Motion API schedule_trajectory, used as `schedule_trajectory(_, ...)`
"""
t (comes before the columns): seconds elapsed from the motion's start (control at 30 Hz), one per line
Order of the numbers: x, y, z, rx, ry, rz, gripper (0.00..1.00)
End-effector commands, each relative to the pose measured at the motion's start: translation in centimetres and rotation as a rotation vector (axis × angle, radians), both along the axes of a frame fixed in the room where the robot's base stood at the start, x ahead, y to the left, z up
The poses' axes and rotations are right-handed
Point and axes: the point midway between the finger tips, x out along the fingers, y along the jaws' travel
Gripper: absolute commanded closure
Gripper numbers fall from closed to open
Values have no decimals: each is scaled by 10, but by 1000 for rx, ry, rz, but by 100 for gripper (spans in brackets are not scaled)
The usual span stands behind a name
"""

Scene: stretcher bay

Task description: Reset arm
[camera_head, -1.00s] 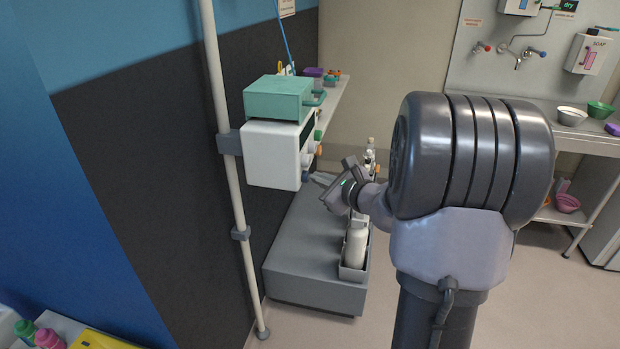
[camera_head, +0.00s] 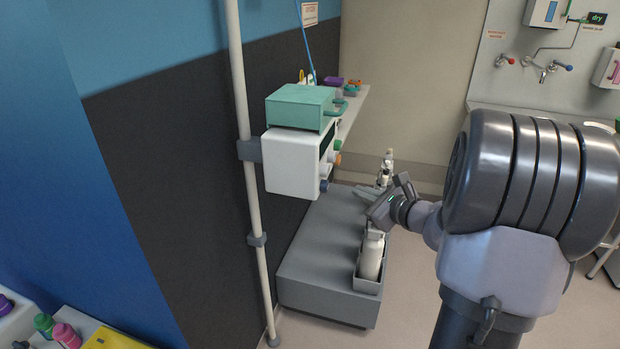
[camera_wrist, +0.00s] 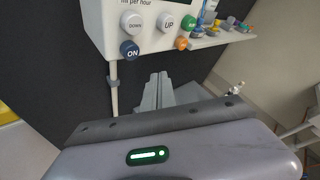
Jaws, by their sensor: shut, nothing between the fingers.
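My gripper (camera_head: 366,204) is shut and empty, held in the air over the grey cabinet. In the wrist view its two fingers (camera_wrist: 158,92) lie together and point towards the dark wall below the white pump. The white pump (camera_head: 290,165) is clamped to the pole, left of my gripper and apart from it. In the wrist view the pump (camera_wrist: 103,30) shows knobs marked DOWN, UP and ON, with a green and an orange knob beside them. A teal box (camera_head: 295,106) sits on top of the pump.
A pale pole (camera_head: 252,200) stands left of the pump. The low grey cabinet (camera_head: 318,262) is below my gripper, with a white bottle (camera_head: 371,257) in a holder at its side. A shelf (camera_head: 352,107) with small items runs behind the pump.

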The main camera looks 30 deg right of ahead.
Motion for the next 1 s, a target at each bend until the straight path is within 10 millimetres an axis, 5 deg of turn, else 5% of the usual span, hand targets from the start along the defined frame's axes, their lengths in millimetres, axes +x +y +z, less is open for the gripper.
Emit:
schedule_trajectory(0.17, 4, 15, 5, -20, 8, 41, 100)
schedule_trajectory(0.27, 11, 80, 21, -116, 47, 218, 100)
schedule_trajectory(0.37, 0, 185, 38, -301, 112, 514, 100)
schedule_trajectory(0.5, -71, 317, 42, -691, 204, 971, 100)
schedule_trajectory(0.6, -146, 366, 33, -1087, 248, 1272, 100)
schedule_trajectory(0.7, -195, 371, 25, -1432, 261, 1434, 100)
schedule_trajectory(0.77, -209, 367, 24, -1572, 261, 1475, 100)
schedule_trajectory(1.0, -218, 361, 23, -1699, 266, 1502, 100)
